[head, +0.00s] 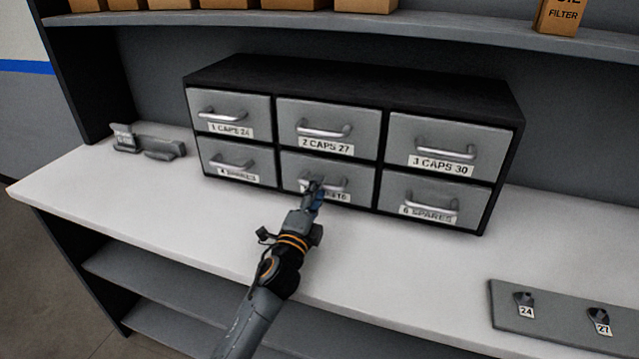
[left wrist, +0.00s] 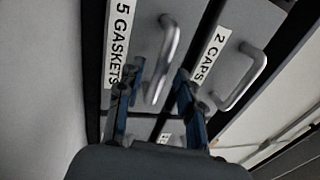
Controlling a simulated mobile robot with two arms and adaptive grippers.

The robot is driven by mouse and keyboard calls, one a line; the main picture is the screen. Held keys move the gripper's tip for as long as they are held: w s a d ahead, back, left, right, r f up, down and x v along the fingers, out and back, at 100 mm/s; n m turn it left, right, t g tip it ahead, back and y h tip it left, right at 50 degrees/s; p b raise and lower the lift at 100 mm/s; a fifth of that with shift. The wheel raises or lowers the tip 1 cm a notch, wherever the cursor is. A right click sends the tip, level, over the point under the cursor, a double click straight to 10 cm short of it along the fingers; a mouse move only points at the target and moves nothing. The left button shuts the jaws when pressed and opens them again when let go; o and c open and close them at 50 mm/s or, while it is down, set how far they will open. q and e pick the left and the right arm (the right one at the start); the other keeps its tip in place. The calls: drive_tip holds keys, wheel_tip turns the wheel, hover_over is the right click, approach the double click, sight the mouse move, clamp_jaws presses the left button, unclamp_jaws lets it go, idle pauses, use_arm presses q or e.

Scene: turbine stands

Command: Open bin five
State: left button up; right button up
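Bin five (head: 318,164) is the grey drawer in the middle of the bottom row of the black cabinet (head: 345,80). It looks shut, flush with its neighbours. Its silver bar handle (head: 334,186) is partly covered by my left gripper (head: 314,190). In the left wrist view the front of bin five (left wrist: 146,30) carries the label "5 GASKETS", and its handle (left wrist: 168,58) shows clear. The left gripper (left wrist: 163,80) is open there, its two blue fingers apart on either side of the handle's near end. Whether they touch the handle I cannot tell. My right gripper is not in view.
Bin two (head: 327,115) sits directly above, bin four (head: 237,160) to the left and bin six (head: 432,200) to the right, all shut. A grey bracket-like part (head: 147,142) and a panel with tagged pieces (head: 550,317) lie on the white counter (head: 150,200).

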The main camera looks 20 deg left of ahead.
use_arm(q)
drive_tip(key=shift+w+r, duration=0.15)
drive_tip(key=shift+w, duration=0.9)
clamp_jaws()
